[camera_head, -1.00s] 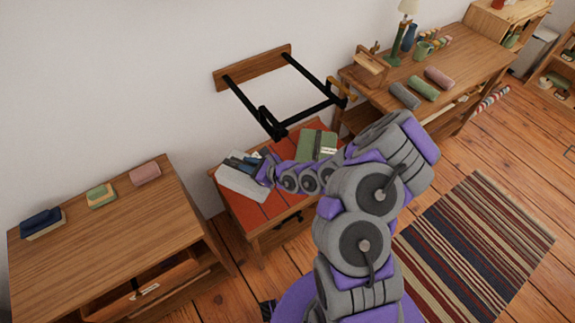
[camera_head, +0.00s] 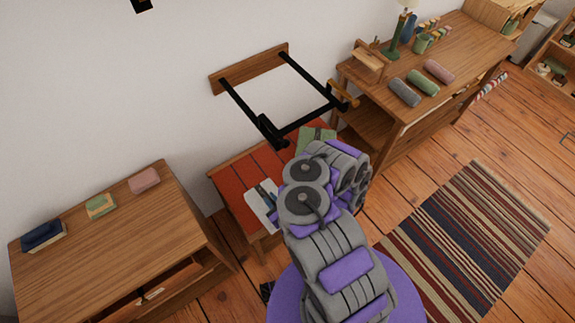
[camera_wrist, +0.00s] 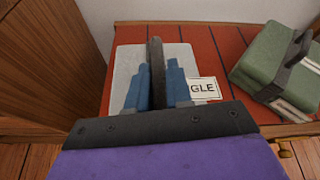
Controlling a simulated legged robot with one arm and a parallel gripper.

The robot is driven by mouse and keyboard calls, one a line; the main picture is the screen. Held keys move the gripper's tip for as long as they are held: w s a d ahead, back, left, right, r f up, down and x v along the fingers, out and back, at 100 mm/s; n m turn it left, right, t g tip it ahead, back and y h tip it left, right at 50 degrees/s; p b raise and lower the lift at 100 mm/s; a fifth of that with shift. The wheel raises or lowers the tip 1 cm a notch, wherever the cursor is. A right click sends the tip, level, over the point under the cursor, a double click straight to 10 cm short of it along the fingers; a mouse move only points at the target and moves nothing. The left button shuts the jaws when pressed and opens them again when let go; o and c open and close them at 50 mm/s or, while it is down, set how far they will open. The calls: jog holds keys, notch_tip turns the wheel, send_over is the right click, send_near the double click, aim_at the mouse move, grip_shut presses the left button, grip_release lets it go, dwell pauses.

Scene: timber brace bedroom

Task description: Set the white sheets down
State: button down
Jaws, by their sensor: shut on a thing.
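The white sheets (camera_wrist: 127,62) are a pale flat bundle with a dark upright strap and a label reading "GLE". They also show in the head view (camera_head: 258,210), over the left part of the red slatted bench (camera_head: 240,184). My gripper (camera_wrist: 160,66) has blue fingers on either side of the strap and is shut on the sheets by it. I cannot tell whether the bundle touches the slats. In the head view my arm partly hides the bundle and the gripper.
A green bundle (camera_wrist: 270,62) with its own strap and label lies on the bench to the right. A black wall bracket (camera_head: 270,128) juts out above the bench's back. A wooden cabinet (camera_head: 110,240) stands left; a desk (camera_head: 440,75) stands right. Red slats show between the bundles.

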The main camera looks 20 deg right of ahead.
jog(key=shift+s+d+f, duration=0.55)
jog(key=shift+d, duration=0.05)
jog(key=shift+d+f+h, duration=0.1)
jog(key=shift+d+h, duration=0.1)
jog(key=shift+h, duration=0.1)
jog(key=shift+w+d, duration=0.1)
jog(key=shift+w, duration=0.2)
jog(key=w+d+f+b, duration=0.2)
jog(key=w, duration=0.5)
jog(key=w+d+f+b, duration=0.1)
jog(key=w+f+b, duration=0.2)
jog(key=w, duration=0.4)
jog(key=shift+w+d+b, duration=0.35)
jog(key=shift+w, duration=0.05)
jog(key=c, duration=1)
grip_release()
jog(key=shift+c, duration=0.2)
